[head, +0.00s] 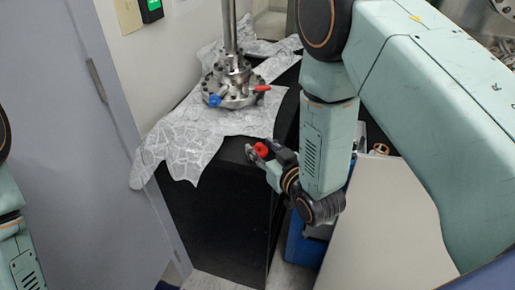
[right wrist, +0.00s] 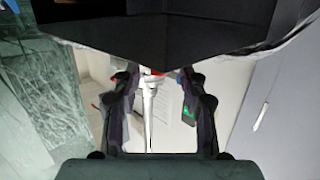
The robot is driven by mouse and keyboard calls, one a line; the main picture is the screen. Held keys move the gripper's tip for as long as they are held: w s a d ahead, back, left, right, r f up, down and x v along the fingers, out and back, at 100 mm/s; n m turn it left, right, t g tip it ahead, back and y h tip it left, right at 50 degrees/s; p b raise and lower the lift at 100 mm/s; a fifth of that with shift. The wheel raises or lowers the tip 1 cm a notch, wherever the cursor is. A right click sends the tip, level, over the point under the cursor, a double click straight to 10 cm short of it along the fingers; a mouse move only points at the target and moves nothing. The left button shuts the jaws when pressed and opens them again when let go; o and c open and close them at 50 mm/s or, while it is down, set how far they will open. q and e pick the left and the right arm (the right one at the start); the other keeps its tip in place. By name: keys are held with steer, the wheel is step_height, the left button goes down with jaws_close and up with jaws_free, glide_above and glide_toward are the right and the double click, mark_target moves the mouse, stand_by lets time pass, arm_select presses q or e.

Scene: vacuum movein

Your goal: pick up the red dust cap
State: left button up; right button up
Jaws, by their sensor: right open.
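The red dust cap (head: 261,150) is small and bright red, at the near right edge of the black cabinet top. My right gripper (head: 267,158) is open, with its fingers right at the cap; whether they touch it cannot be told. In the right wrist view, a red sliver (right wrist: 152,71) shows between the two fingers of the right gripper (right wrist: 160,78); most of whatever it belongs to is hidden. My left gripper is out of view; only part of the left arm shows at the left edge.
The black cabinet (head: 215,222) carries crumpled foil (head: 185,148) and a metal flange with a column (head: 232,85), which has red and blue handles. A grey door (head: 90,160) stands at left. A blue object (head: 303,247) and a pale panel (head: 385,225) lie right of the cabinet.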

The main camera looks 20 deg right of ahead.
steer(key=shift+x, duration=1.05)
steer(key=shift+c, duration=0.7)
steer(key=shift+d+f, duration=0.1)
steer(key=shift+d, duration=0.1)
steer(key=c, duration=0.4)
steer(key=shift+a, duration=0.1)
steer(key=c, duration=0.3)
